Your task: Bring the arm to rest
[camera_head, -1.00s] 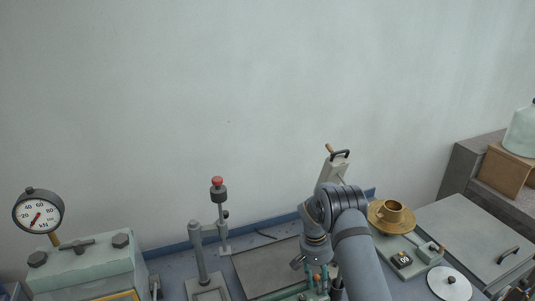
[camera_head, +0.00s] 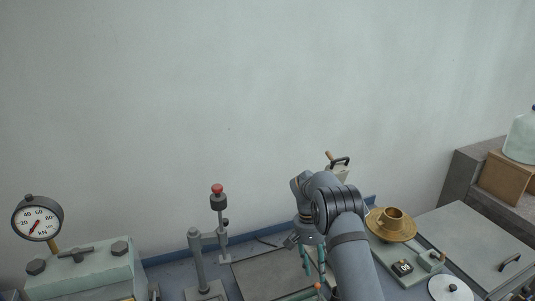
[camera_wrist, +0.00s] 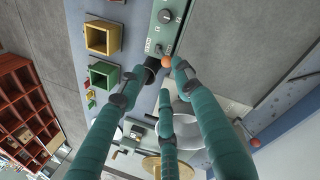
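My grey arm rises from the lower right of the head view. My gripper (camera_head: 314,276) hangs below the wrist, its teal fingers pointing down over the bench by a dark grey plate (camera_head: 268,275). In the wrist view, three teal fingers (camera_wrist: 160,82) are spread with their tips apart. Nothing is held between them. An orange knob (camera_wrist: 167,61) on a pale green control panel (camera_wrist: 163,28) shows near the fingertips; I cannot tell whether they touch it.
A stand with a red knob (camera_head: 217,188) is left of my arm; a gauge (camera_head: 37,218) stands farther left. The wrist view shows yellow (camera_wrist: 102,38) and green (camera_wrist: 103,75) bins.

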